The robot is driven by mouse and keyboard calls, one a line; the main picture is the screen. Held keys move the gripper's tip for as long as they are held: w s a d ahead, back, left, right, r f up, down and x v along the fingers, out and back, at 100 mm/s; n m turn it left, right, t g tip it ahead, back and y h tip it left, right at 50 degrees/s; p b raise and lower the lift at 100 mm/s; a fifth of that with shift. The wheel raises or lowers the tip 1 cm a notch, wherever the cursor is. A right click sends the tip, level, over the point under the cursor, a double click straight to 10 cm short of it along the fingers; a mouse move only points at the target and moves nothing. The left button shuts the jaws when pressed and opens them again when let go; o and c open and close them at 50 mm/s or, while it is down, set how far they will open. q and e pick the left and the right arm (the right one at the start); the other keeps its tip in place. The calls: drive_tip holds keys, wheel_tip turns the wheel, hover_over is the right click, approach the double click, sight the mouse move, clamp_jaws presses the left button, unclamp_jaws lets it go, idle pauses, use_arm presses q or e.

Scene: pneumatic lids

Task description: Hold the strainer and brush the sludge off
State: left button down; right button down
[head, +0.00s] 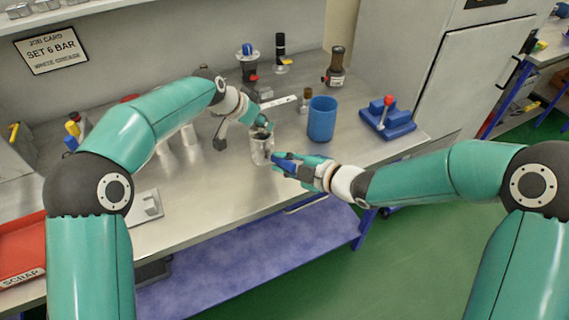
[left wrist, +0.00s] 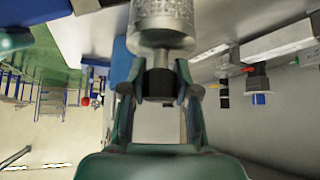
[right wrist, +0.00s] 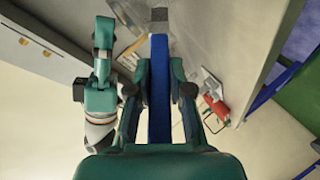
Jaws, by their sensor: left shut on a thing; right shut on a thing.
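The strainer (head: 262,150) is a grey mesh cylinder held above the front of the bench. My left gripper (head: 262,126) is above it, shut on its dark knob; the knob and grey body (left wrist: 163,20) show in the left wrist view. My right gripper (head: 290,165) is just right of the strainer, shut on the brush's blue handle (right wrist: 159,95). The handle points toward the strainer. A grey textured patch lies beyond its tip in the right wrist view; I cannot tell whether it is bristles or mesh, or whether brush and strainer touch. I cannot make out sludge.
A blue cup (head: 321,120) stands on the metal bench (head: 210,190) right of the strainer. A blue fixture with a red knob (head: 388,117) is farther right. Pneumatic units (head: 335,68) stand at the back. A red scrap tray (head: 22,242) is at far left. Bench front-left is fairly clear.

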drive_tip(key=shift+r, duration=0.2)
drive_tip(key=shift+r, duration=0.5)
drive_tip(key=shift+f, duration=0.1)
drive_tip(key=shift+f, duration=0.55)
drive_tip(key=shift+f, duration=0.6)
drive_tip(key=shift+f, duration=0.2)
drive_tip(key=shift+f, duration=0.4)
